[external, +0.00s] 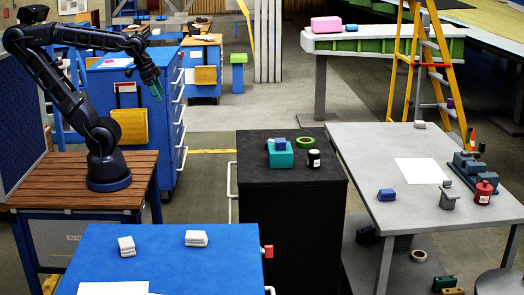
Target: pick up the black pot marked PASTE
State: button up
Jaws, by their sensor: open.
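A small black pot (314,159) with a white band stands upright on top of the black cabinet (290,190), toward its right side. The lettering on the band is too small to read. My gripper (156,93) is at the upper left, with teal fingers pointing down, in front of the blue drawer cabinet. It is open and well apart from the pot, to its left. I see nothing held between the fingers.
A teal box with a blue block on it (280,153) and a green ring (306,142) lie close to the pot. The grey table (350,150) at right holds a red pot (483,192). The cabinet's front top is clear.

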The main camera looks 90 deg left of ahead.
jog(key=w+r+m, duration=0.1)
jog(key=w+r, duration=0.2)
jog(key=w, duration=1.3)
jog(key=m+h, duration=0.2)
jog(key=m, duration=0.1)
send_over(314, 151)
jog(key=s+a, duration=0.1)
jog(key=s, duration=0.3)
notch_tip(314, 151, down, 23)
jog(key=shift+a+x, duration=0.2)
jog(key=shift+x, duration=5.15)
jog(key=shift+s, duration=0.1)
jog(key=c, duration=1.1)
jog(key=shift+c, duration=0.2)
